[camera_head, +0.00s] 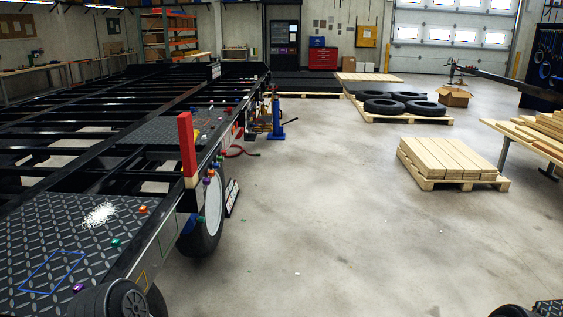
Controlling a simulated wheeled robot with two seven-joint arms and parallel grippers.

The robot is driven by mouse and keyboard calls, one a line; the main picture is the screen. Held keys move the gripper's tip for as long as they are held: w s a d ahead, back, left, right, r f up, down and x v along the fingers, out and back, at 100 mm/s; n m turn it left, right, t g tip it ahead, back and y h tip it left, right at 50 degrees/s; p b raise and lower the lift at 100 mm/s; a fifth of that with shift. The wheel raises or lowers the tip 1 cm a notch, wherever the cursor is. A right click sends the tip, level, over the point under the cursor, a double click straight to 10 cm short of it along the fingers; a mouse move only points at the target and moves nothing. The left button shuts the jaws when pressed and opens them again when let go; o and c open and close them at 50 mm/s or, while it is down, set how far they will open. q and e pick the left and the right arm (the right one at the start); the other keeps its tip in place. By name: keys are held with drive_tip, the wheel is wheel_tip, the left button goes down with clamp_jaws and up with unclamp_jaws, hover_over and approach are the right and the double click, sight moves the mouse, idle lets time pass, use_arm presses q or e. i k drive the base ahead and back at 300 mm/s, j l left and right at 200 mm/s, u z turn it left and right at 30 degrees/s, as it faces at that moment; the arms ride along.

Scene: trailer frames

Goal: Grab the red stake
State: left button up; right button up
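The red stake (187,145) stands upright at the near right side of the black trailer frame (140,262). Its lower end is a pale, wood-coloured part (191,182) at the frame's side rail. Nothing is touching the upper red part.
A trailer wheel (212,212) sits below the rail near the stake. Small coloured pieces and white scraps (99,214) lie on the deck plates. Pallets with planks (450,160) and tyres (415,107) stand to the right. The concrete floor (320,220) between is mostly clear.

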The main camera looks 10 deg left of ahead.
sight(184, 121)
drive_tip(key=i+u, duration=0.15)
drive_tip(key=i, duration=0.4)
drive_tip(key=i+l+u, duration=0.1)
drive_tip(key=i, duration=0.45)
drive_tip(key=i+l+u, duration=0.15)
drive_tip(key=i, duration=0.4)
drive_tip(key=i+l+u, duration=0.15)
drive_tip(key=i+l, duration=0.15)
drive_tip(key=i, duration=0.25)
